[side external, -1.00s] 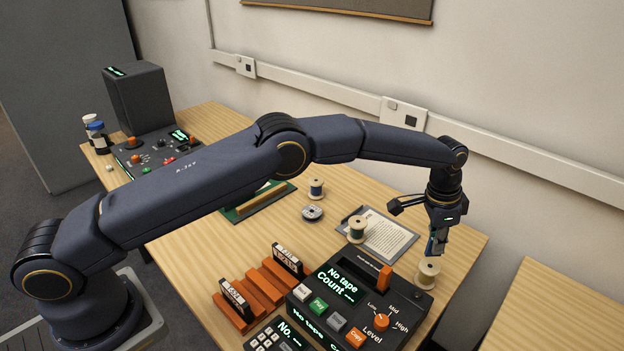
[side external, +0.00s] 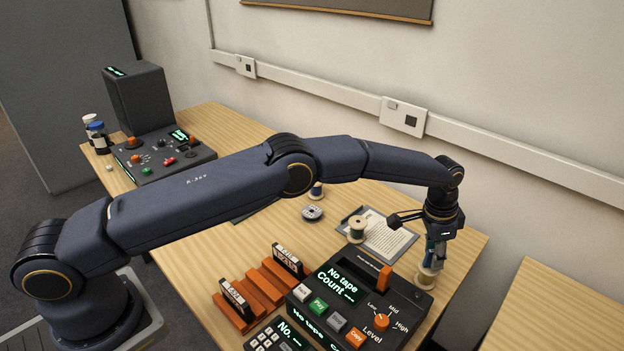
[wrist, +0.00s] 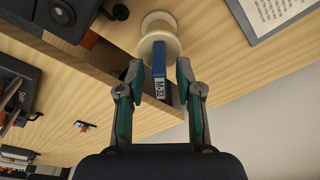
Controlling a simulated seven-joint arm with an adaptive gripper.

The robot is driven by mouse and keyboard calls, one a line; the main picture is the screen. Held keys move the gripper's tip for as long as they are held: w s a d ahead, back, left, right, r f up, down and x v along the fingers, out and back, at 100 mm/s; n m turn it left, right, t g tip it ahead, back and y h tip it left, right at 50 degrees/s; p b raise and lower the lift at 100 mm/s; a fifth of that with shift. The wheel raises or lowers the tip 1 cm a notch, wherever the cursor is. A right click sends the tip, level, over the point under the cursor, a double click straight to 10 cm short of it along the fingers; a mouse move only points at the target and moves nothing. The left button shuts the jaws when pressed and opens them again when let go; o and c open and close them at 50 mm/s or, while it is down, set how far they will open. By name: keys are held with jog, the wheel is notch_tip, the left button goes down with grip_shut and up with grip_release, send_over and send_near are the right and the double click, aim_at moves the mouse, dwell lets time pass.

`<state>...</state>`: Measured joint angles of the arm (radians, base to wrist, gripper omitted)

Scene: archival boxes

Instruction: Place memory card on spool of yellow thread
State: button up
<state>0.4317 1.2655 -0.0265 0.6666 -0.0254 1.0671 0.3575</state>
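The memory card (wrist: 159,66) is a narrow blue strip with a white label reading M-32. It is between the two fingers of my gripper (wrist: 158,67) in the wrist view, with a visible gap on each side. Its far end overlaps the near flange of a pale, cream-coloured spool (wrist: 160,25); whether it rests on it I cannot tell for sure. In the side view the spool (side external: 427,281) stands upright on the table's right part, and my gripper (side external: 434,256) is directly above it, fingers pointing down. The fingers partly hide the card there.
The tape machine (side external: 345,287) stands close to the left of the spool. Another spool (side external: 317,190) is partly behind my arm. The table's right edge is near.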

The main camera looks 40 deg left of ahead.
jog(key=shift+r, duration=0.1)
jog(key=s+a+r+n, duration=0.15)
jog(key=a+r, duration=0.25)
jog(key=r, duration=0.7)
jog(key=s+a+r, duration=0.2)
jog(key=a+r, duration=0.2)
jog(key=r, duration=0.6)
jog(key=s+a+r+n+t, duration=0.2)
jog(key=s+a+r+n, duration=0.1)
jog(key=s+a+r, duration=0.65)
jog(key=s+a+f+n, duration=0.1)
jog(key=s+a, duration=0.2)
jog(key=s, duration=0.5)
jog(key=s+a+f+n+t, duration=0.1)
jog(key=s+a, duration=0.3)
jog(key=s, duration=0.4)
jog(key=s+a+f+n+t+y, duration=0.1)
jog(key=s+a+f+n, duration=0.1)
jog(key=s, duration=0.6)
jog(key=shift+a+f, duration=0.3)
jog(key=shift+a, duration=0.45)
